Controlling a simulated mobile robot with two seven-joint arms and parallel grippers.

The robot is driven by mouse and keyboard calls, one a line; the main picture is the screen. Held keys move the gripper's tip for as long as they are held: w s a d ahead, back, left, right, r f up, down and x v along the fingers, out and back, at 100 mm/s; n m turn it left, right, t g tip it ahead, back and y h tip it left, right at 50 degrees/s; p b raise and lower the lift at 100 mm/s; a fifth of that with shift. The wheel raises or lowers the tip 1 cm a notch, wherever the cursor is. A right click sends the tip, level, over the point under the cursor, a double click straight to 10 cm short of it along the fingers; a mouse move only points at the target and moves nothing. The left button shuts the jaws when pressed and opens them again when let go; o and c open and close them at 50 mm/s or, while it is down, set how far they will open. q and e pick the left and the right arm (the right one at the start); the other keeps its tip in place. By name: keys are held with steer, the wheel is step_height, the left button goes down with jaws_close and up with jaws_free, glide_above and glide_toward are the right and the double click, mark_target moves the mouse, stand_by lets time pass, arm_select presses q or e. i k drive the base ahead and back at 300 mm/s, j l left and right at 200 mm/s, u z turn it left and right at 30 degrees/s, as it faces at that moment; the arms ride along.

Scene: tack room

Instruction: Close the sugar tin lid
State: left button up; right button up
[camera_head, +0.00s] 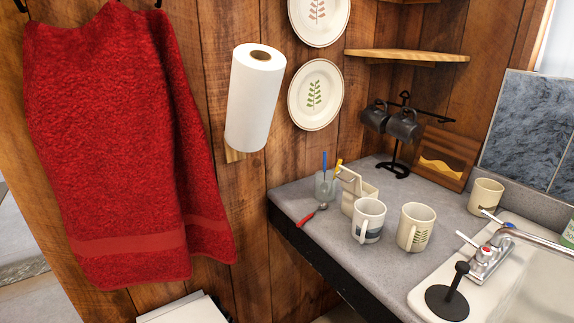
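I see nothing that I can clearly name as the sugar tin or its lid. A small cream container (357,187) stands on the grey counter behind a white mug. Its raised upper part sits at the back left, but I cannot tell if that is a lid. The mug (369,220), with a blue-grey band, hides part of the container's front. Neither of my grippers is in view.
The counter (300,205) holds a glass (325,186) with utensils, a red-handled utensil (308,218), a cream mug (414,227), another mug (485,196) and a mug rack (398,150). The sink (530,290) lies right. A red towel (115,150) and paper roll (254,98) hang left.

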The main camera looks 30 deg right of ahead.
mark_target(350, 181)
steer(key=j+z, duration=0.2)
steer(key=z, duration=1.1)
